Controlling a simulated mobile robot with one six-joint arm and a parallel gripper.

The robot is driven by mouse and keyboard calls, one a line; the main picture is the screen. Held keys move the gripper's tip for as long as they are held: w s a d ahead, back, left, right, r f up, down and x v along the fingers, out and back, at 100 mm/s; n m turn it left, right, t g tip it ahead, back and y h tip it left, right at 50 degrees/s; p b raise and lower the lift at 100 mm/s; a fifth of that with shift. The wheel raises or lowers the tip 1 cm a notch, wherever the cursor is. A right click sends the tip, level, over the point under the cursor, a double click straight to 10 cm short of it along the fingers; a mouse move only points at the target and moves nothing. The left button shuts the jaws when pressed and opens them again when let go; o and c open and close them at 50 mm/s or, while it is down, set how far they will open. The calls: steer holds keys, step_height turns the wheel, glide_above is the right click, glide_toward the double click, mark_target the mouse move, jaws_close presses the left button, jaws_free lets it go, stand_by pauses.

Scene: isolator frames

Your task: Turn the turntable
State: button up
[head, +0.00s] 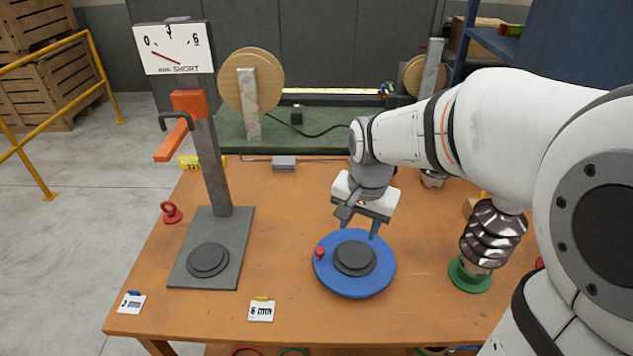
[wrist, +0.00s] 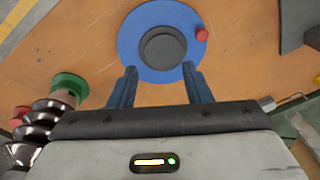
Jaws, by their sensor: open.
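The turntable (head: 382,278) is a blue disc with a dark grey raised centre (head: 355,257) and a small red knob (head: 320,251) on its left rim. It lies flat on the orange-brown table. In the wrist view the turntable (wrist: 131,38) is at the top, with the red knob (wrist: 202,34) at its right edge. My gripper (head: 358,226) is above the far edge of the disc, pointing down. In the wrist view its fingers (wrist: 158,85) are spread apart with nothing between them. The knob is apart from the fingers.
A grey press stand (head: 228,265) with a gauge sign and orange lever stands left. A dark ribbed insulator on a green base (head: 470,276) stands right. A red ring weight (head: 171,212) and small number cards (head: 261,310) lie on the table. The table (head: 300,215) is bare between stand and turntable.

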mark_target(320, 249)
steer(key=w+a+f+m, duration=0.2)
steer(key=w+a+f, duration=0.1)
steer(key=w+a+f+m+g, duration=0.1)
steer(key=w+a+f, duration=0.2)
steer(key=a+f, duration=0.1)
steer(key=shift+w+a+m, duration=0.1)
steer(key=shift+w+m, duration=0.25)
steer(key=shift+m, duration=0.05)
steer(key=shift+a+f, duration=0.15)
steer(key=shift+f, duration=0.25)
step_height(320, 249, down, 7)
steer(key=shift+w+f+p, duration=0.1)
steer(key=shift+f+p, duration=0.1)
steer(key=shift+p, duration=0.4)
steer(key=shift+c, duration=0.4)
jaws_close()
